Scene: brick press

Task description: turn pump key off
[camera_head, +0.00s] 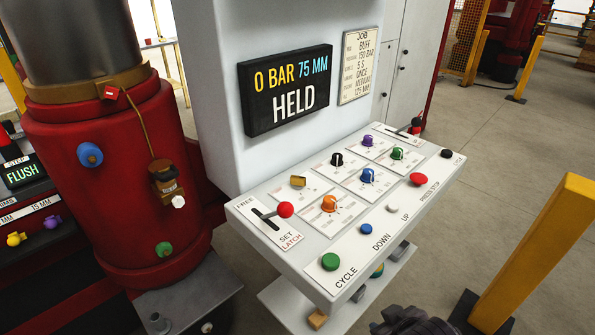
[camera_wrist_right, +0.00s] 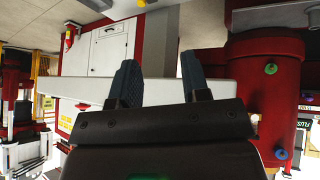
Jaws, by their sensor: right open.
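The control panel (camera_head: 243,205) is a white sloped console. A brass-yellow key-like knob (camera_head: 298,181) sits on its left part, behind the red-balled latch lever (camera_head: 285,210); it looks like the pump key, but its label is too small to read. My right gripper (camera_head: 412,322) shows only as a dark piece at the bottom edge, in front of and below the console, well apart from the key. In the right wrist view its two dark fingers (camera_wrist_right: 160,82) are spread and empty, with a white console edge beyond them. My left gripper is not in view.
The console carries orange (camera_head: 329,203), blue, black, green and purple knobs, a green cycle button (camera_head: 330,261) and a red press-stop button (camera_head: 418,179). The display (camera_head: 287,90) reads 0 BAR, 75 MM, HELD. A yellow post (camera_head: 540,250) stands at right; a red cylinder (camera_head: 95,200) at left.

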